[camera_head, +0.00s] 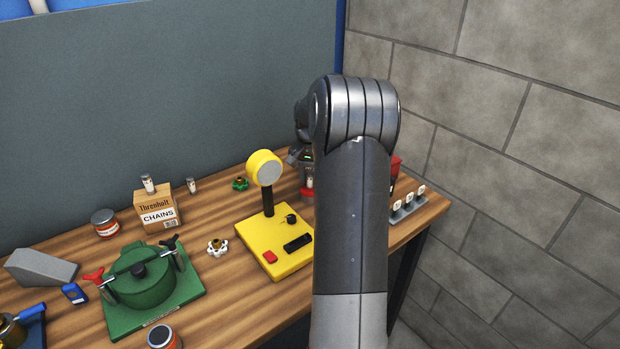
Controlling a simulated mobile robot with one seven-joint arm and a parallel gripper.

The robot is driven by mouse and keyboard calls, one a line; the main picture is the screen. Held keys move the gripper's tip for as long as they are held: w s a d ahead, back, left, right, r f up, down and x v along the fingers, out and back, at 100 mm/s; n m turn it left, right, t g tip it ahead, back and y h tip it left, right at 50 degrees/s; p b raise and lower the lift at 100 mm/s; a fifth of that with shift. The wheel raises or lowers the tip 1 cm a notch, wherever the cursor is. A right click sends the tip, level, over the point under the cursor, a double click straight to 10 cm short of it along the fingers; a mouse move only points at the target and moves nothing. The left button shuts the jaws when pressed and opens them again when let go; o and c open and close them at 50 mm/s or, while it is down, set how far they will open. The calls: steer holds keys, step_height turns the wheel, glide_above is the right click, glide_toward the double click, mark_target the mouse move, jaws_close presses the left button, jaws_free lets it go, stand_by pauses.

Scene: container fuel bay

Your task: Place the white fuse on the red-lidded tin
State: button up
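My gripper (308,184) points down over the back of the bench, right of the yellow lamp stand, partly hidden by my own arm. A small white and red patch shows at its fingertips; I cannot tell whether it is held. Small pale cylinders that look like fuses stand on the cardboard box (148,183) and on the bench beside it (191,186). Several white pieces (409,197) sit in a grey rack at the right. A red-topped object (395,163) shows partly behind my arm; I cannot tell if it is the red-lidded tin.
A yellow base with a round-headed lamp (265,168) stands mid-bench. Left are a green pot (142,280), a grey wedge (40,268) and tins with orange-red labels (106,229) (163,338). A block wall (520,130) bounds the right side. Bare wood (225,280) shows between them.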

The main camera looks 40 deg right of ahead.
mark_target(310, 172)
steer(key=shift+o, duration=1.3)
steer(key=shift+r, duration=0.1)
step_height(310, 172, up, 12)
